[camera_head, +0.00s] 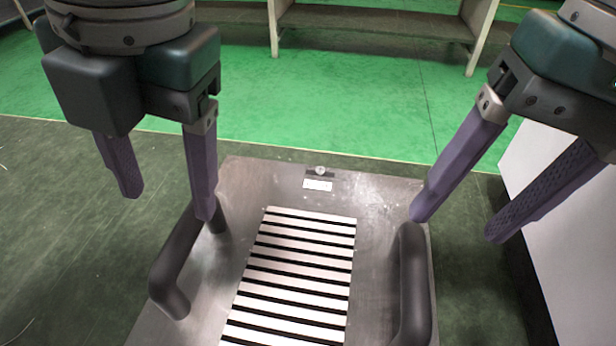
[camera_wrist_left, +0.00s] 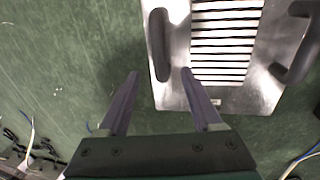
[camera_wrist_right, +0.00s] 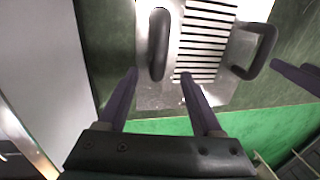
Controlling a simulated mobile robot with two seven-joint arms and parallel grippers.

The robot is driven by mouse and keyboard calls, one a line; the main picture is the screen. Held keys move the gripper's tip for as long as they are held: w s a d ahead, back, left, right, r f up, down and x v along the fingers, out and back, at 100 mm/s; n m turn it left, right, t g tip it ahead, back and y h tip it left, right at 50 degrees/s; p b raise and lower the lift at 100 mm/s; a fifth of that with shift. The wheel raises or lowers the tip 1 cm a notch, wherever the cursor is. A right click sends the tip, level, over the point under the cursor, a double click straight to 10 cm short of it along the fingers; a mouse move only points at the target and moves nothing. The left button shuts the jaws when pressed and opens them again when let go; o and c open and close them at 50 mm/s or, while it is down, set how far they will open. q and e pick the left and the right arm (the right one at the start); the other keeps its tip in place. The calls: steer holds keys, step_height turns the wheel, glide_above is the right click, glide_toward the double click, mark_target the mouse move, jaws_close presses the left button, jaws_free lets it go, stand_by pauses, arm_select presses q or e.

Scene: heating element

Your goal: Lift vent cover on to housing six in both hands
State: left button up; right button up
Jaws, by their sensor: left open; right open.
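The vent cover (camera_head: 385,205) is a grey metal plate with a slatted middle and a dark bar handle on each side. My left gripper (camera_head: 168,204) is open and empty above the far end of the left handle (camera_head: 178,262). In the left wrist view, that handle (camera_wrist_left: 159,45) lies ahead, between the lines of the two fingers. My right gripper (camera_head: 458,227) is open and empty by the far end of the right handle (camera_head: 414,285). In the right wrist view, that handle (camera_wrist_right: 158,45) lies ahead between the fingers. I cannot pick out housing six.
A small label and a round fitting (camera_head: 319,172) sit at the plate's far edge. A pale panel (camera_head: 560,200) stands to the right, close to my right gripper. A bench or shelf (camera_head: 380,22) stands at the back. The green floor (camera_head: 330,110) between is clear.

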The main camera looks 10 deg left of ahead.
mark_target(179, 236)
stand_by(0.3)
arm_select(q)
steer(key=f, duration=0.3)
steer(key=a+f, duration=0.1)
steer(key=f, duration=0.2)
steer(key=a+f, duration=0.1)
steer(key=f, duration=0.2)
steer(key=shift+f, duration=0.35)
arm_select(e)
steer(key=f, duration=0.3)
steer(key=a+f, duration=0.1)
steer(key=f, duration=0.2)
steer(key=a+f, duration=0.1)
steer(key=f, duration=0.2)
steer(key=shift+f, duration=0.4)
arm_select(q)
steer(key=shift+w, duration=0.1)
jaws_close()
arm_select(e)
jaws_close()
arm_select(q)
steer(key=shift+r, duration=0.1)
arm_select(e)
steer(key=shift+w+r, duration=0.1)
